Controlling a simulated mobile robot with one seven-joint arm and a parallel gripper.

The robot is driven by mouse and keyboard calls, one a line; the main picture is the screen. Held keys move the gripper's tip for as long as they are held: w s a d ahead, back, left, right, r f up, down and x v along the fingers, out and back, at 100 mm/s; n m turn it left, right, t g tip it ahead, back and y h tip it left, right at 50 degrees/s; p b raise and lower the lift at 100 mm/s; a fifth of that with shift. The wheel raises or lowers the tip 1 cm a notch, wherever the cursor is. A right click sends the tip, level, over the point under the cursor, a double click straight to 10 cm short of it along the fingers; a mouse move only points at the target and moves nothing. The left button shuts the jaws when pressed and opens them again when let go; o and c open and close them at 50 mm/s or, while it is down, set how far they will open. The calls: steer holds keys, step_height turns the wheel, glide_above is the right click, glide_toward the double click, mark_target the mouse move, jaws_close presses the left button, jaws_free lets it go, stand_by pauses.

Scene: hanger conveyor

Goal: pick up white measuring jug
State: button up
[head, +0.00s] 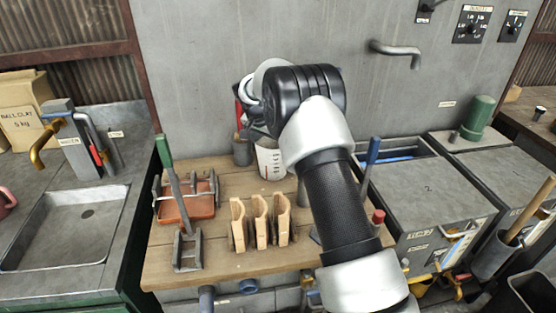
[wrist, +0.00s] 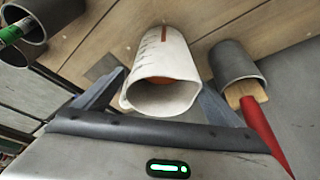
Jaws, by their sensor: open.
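The white measuring jug (head: 270,160) stands upright at the back of the wooden table, with dark markings and a reddish stripe on its side. Its top is partly hidden by my arm in the head view. In the wrist view the jug (wrist: 162,75) lies between the two fingers of my gripper (wrist: 160,98), its open mouth facing the camera. My gripper is open, with one finger on each side of the jug. I cannot tell whether either finger touches it. In the head view the fingers are hidden behind my arm.
A grey cup (head: 242,150) with a red-handled tool stands close left of the jug, and also shows in the wrist view (wrist: 235,65). Wooden pieces (head: 262,222) stand at the table's front. An orange tray (head: 188,204) is at left. A wall spout (head: 398,50) juts out behind.

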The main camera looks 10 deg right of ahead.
steer(key=shift+x, duration=1.25)
steer(key=c, duration=1.7)
steer(key=shift+w+r, duration=0.1)
steer(key=shift+r, duration=0.1)
